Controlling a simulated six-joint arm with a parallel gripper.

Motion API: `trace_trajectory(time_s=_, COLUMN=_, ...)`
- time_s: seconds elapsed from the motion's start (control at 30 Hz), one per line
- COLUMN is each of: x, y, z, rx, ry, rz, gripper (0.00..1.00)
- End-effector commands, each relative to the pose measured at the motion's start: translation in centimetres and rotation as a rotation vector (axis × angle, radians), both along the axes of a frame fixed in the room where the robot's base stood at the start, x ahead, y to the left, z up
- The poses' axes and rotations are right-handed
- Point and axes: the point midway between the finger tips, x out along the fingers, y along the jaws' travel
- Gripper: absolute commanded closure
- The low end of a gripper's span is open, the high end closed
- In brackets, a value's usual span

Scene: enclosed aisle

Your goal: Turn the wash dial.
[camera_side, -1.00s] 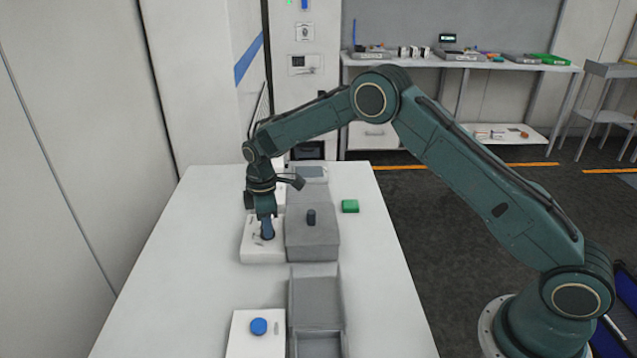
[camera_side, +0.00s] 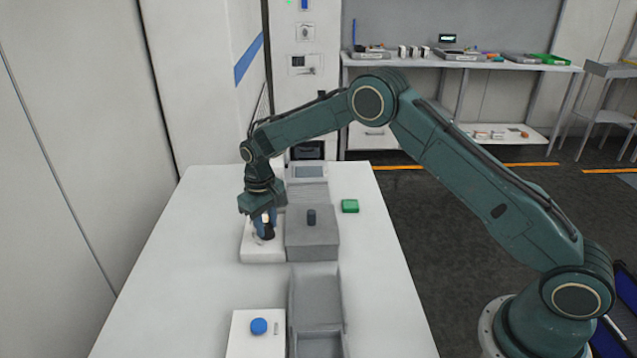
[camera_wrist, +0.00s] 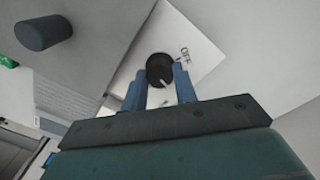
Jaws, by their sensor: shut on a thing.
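The wash dial is a black round knob (camera_wrist: 160,70) with a pale pointer line, on a white panel (camera_wrist: 190,30) with the marking "OFF" beside it. In the side view the white panel (camera_side: 250,254) lies on the table and the dark dial (camera_side: 268,234) is partly hidden by my fingers. My gripper (camera_wrist: 158,85) points down over the panel with its blue fingers on either side of the dial, shut on it. In the side view my gripper (camera_side: 266,228) is at the same dial. The pointer line angles away from the OFF marking in the wrist view.
A grey box with a dark cylinder (camera_side: 311,216) stands right beside the panel. A blue button on a white box (camera_side: 258,326) and a grey open tray (camera_side: 316,300) are at the front. The table's left side is clear.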

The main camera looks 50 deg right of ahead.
Motion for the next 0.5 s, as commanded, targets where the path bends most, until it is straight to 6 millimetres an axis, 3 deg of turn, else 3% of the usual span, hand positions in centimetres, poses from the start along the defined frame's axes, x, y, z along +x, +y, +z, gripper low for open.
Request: trace_trajectory(time_s=0.5, x=0.14, y=0.00, z=0.05, rx=0.002, ry=-0.004, rz=-0.488, gripper=0.94)
